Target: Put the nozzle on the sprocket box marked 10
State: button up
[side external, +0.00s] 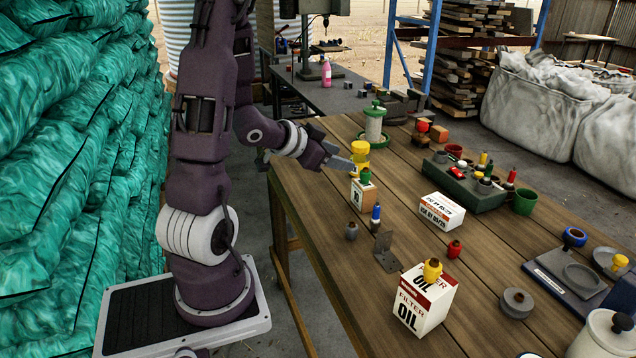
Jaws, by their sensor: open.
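A small box with an orange-brown top and a white labelled face (358,196) stands near the table's left edge; its mark is too small to read surely. A green nozzle-like piece (365,177) shows at its top, apparently on it. My gripper (350,168) is open, just left of and above this piece, its fingers pointing right; contact cannot be told. Other nozzle-like pieces are a blue one (376,214) in front of the box, a grey one (351,231), a red one (454,249), and a yellow one (432,270) on top of the oil filter box (422,302).
A yellow container (360,153) stands behind the small box. A white box (441,211), a grey bracket (386,252) and a green tray (462,192) of small parts stand nearby. A scale (560,282) and white jar (604,338) are at right.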

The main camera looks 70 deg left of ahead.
jog(key=s+d+r+g, duration=0.35)
jog(key=d+r, duration=0.55)
jog(key=d, duration=0.4)
jog(key=s+d+g+h, duration=0.2)
jog(key=s+d+h, duration=0.1)
jog(key=s+d, duration=0.9)
jog(key=shift+s+d, duration=0.2)
jog(key=shift+d, duration=0.5)
